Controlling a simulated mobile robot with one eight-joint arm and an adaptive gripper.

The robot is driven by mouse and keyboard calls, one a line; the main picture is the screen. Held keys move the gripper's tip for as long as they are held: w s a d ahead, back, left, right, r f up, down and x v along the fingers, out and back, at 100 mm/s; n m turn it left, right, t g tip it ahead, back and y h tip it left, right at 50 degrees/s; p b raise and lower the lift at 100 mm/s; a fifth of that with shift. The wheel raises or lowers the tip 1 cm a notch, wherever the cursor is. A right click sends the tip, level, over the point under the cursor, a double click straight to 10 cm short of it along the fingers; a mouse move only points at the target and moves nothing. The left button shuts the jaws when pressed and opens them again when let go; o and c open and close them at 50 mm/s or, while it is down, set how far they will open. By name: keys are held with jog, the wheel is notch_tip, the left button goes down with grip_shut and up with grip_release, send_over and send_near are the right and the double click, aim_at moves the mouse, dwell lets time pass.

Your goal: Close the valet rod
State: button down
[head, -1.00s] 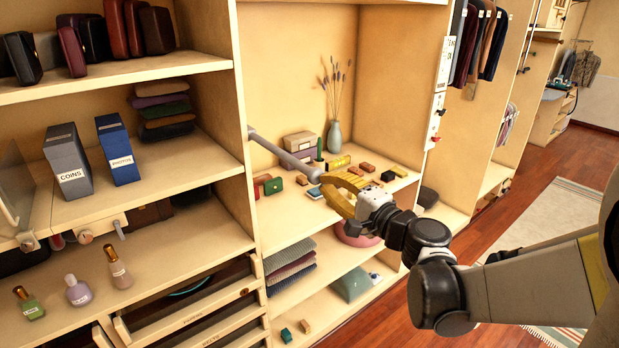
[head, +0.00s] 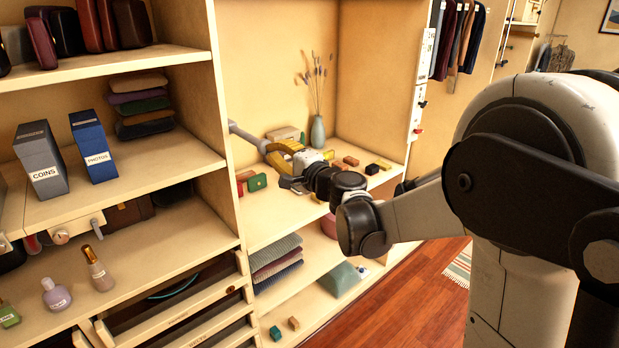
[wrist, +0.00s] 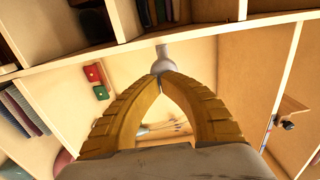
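The grey valet rod (head: 246,135) sticks out from the upright divider in the head view, with a short length showing. Its rounded end knob (wrist: 162,64) shows in the wrist view just beyond my fingertips. My gripper (head: 266,150) has yellow-brown curved fingers. In the wrist view its fingertips (wrist: 163,75) meet at the knob, with an open gap behind them. The fingers look shut together, with the tips at the knob's end, touching or almost touching it. The exact contact is hidden by the fingertips.
The shelf below my gripper holds small boxes, a green box (head: 256,182) and a vase with dried stems (head: 318,132). Folded textiles (head: 277,262) lie on the shelf beneath. Blue and grey file boxes (head: 93,147) stand left of the divider.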

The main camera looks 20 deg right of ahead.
aim_at(246, 136)
jog(key=x, duration=1.3)
jog(key=shift+w+a+b, duration=0.1)
jog(key=shift+w+b, duration=0.2)
jog(key=shift+w, duration=0.05)
jog(key=shift+r, duration=0.1)
